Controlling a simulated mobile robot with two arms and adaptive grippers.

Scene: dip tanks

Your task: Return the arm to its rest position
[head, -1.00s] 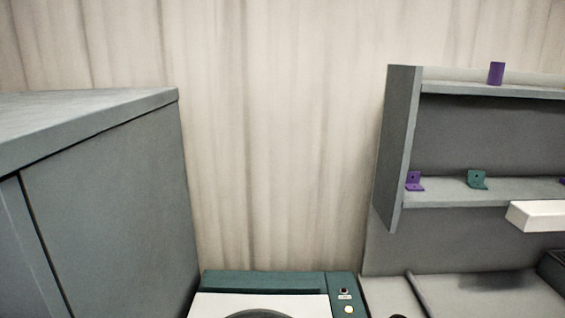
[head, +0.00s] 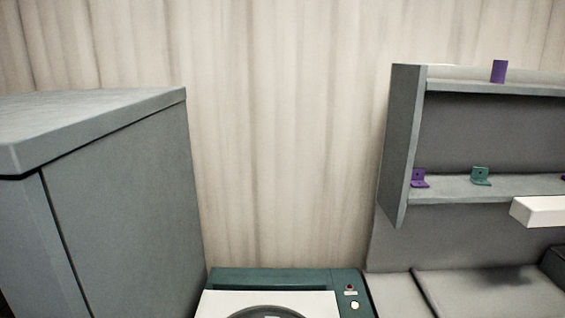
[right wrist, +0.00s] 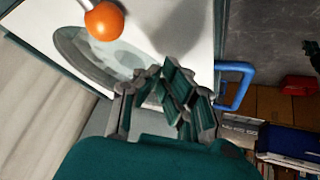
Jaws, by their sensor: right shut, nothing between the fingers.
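My right gripper (right wrist: 158,78) shows in the right wrist view. Its dark green and grey fingers are closed together with nothing between them. Behind the fingers is a white panel (right wrist: 185,28) with a round grey recess or lid. How far the fingers are from the panel is hard to tell. Neither gripper shows in the head view, and my left gripper is in no view. The rest position itself is not marked in any view.
A orange ball knob (right wrist: 104,20) and a blue handle (right wrist: 236,84) are near the right gripper. The head view shows a grey cabinet (head: 135,195) at left, a teal-and-white machine (head: 285,278) below centre, and a shelf unit (head: 402,140) with small brackets at right.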

